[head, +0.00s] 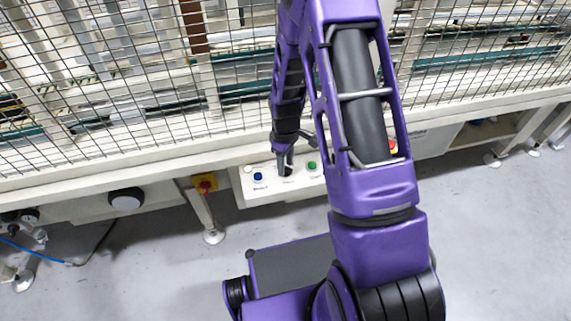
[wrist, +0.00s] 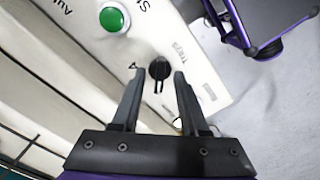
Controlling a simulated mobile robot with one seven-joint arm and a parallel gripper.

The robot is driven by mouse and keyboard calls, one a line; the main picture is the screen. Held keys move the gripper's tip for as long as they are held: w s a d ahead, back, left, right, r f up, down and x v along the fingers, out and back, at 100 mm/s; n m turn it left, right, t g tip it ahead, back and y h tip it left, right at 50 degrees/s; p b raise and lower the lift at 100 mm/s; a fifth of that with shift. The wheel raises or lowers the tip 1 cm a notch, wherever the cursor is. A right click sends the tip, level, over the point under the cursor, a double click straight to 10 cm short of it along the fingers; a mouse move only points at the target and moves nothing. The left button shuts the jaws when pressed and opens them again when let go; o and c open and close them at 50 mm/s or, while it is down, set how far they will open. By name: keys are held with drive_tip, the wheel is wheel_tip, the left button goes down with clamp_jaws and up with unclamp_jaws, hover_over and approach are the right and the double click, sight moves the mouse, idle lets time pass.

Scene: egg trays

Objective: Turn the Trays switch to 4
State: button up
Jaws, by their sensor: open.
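The Trays switch is a small black rotary knob (wrist: 158,68) on the white control panel (wrist: 205,68), with the printed word "Trays" beside it in the wrist view. A small printed mark, perhaps a 4, shows left of the knob. My gripper (wrist: 158,74) is open, with one finger on each side of the knob and a visible gap on both sides. In the head view my gripper (head: 285,163) points down at the panel (head: 273,192) and mostly hides the knob. The knob's exact setting is hard to read.
A green button (wrist: 114,17) sits near the knob; it also shows in the head view (head: 312,165). A blue button (head: 258,176) is to the left. A red emergency stop (head: 205,184) is further left. A wire mesh guard (head: 130,90) rises behind the panel.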

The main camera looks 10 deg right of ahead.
drive_tip(key=shift+f, duration=0.1)
clamp_jaws()
idle(0.6)
drive_tip(key=m+b, duration=0.1)
drive_tip(key=m, duration=0.3)
drive_tip(key=shift+m, duration=0.4)
drive_tip(key=m+b, duration=0.1)
drive_tip(key=m, duration=0.3)
drive_tip(key=shift+m, duration=0.3)
drive_tip(key=m, duration=0.4)
drive_tip(key=shift+m+p, duration=0.45)
drive_tip(key=shift+m, duration=1.75)
